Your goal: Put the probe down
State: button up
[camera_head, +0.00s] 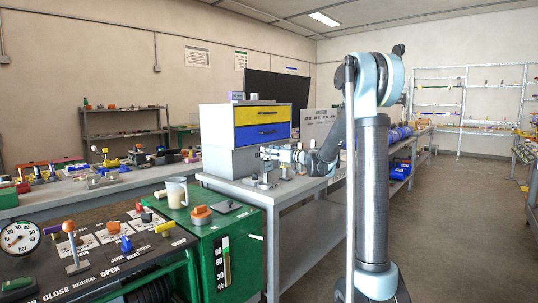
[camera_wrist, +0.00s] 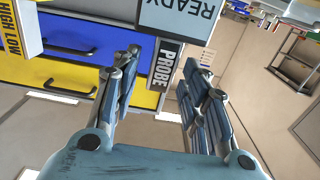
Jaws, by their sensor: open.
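My gripper (camera_head: 268,154) reaches over the grey bench beside the drawer cabinet in the head view. In the wrist view my gripper (camera_wrist: 161,65) has its two fingers spread apart. A dark block with the word PROBE (camera_wrist: 167,65) shows beyond and between the fingers. I cannot tell whether this block is the probe itself or a label on its holder. No thing is clearly held between the fingers. Small grey metal parts (camera_head: 264,182) stand on the bench below my gripper; at this size I cannot tell whether the probe is among them.
The cabinet has a yellow drawer (camera_head: 262,115) and a blue drawer (camera_head: 262,133). A panel reading READY (camera_wrist: 187,20) adjoins the PROBE block, and a HIGH LOW label (camera_wrist: 12,30) is at left. A green cart (camera_head: 215,245) with a jug (camera_head: 177,192) stands in front. Floor at right is clear.

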jog(key=v, duration=1)
jog(key=s+d+f+m+g+h, duration=0.1)
jog(key=s+f+m+g+h, duration=0.15)
jog(key=s+f, duration=0.6)
jog(key=s+d+f+m+g+h, duration=0.1)
jog(key=s+f+g+h, duration=0.2)
jog(key=s, duration=1.1)
jog(key=s+d+f+m+g+h, duration=0.1)
jog(key=s+d+f+m+h, duration=0.1)
jog(key=s+d+f, duration=0.3)
jog(key=s+d+f+m+g+h, duration=0.1)
jog(key=s+d+f, duration=0.4)
jog(key=s, duration=0.5)
jog(key=s+d+f+m+g+h, duration=0.1)
jog(key=s+d+f+m+h, duration=0.2)
jog(key=s+d+f+h, duration=0.2)
jog(key=s+d, duration=0.1)
jog(key=s, duration=0.2)
jog(key=shift+f+m+h, duration=0.35)
